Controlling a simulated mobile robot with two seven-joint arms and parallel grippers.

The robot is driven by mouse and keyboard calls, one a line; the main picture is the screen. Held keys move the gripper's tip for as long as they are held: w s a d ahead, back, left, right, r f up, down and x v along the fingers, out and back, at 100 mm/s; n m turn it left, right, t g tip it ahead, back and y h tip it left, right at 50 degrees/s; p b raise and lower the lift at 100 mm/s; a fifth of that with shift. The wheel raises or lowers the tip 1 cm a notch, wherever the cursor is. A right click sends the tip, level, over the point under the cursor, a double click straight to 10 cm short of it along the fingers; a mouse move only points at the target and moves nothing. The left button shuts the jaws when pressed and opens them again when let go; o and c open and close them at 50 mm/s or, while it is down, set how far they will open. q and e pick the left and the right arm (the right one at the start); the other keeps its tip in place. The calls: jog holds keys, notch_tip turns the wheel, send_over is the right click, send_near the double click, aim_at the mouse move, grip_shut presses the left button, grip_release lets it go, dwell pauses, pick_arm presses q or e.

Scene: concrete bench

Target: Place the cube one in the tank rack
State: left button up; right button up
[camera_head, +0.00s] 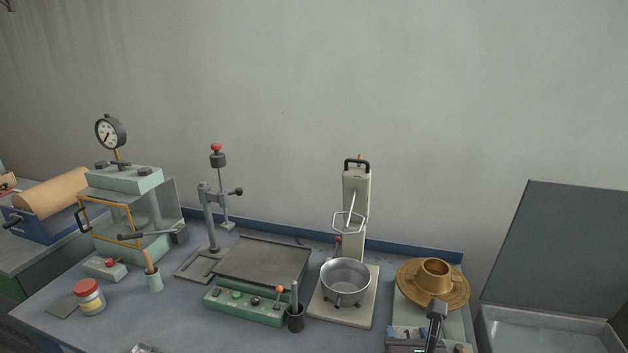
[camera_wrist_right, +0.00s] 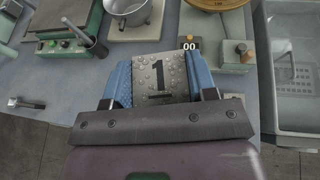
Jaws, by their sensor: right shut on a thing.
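My right gripper (camera_head: 422,336) is at the bottom edge of the head view, in front of the brass-topped device. In the right wrist view my right gripper (camera_wrist_right: 160,85) has its blue pads shut on a grey cube with a black 1, cube one (camera_wrist_right: 160,75). In the right wrist view a pale perforated rack (camera_wrist_right: 297,75) lies inside the tank. My left gripper is not in view.
A metal pot (camera_head: 346,280) on a stand, a flat-topped green device (camera_head: 262,262) and a brass-topped device (camera_head: 432,282) stand along the bench. A press (camera_head: 125,205) and red-lidded jar (camera_head: 89,296) are at left. The lid (camera_head: 560,250) rises behind the tank.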

jog(key=shift+n+y, duration=0.6)
jog(key=shift+y, duration=0.1)
jog(key=d, duration=0.3)
jog(key=d+r+b, duration=0.1)
jog(key=shift+w+d, duration=0.3)
jog(key=shift+w, duration=0.05)
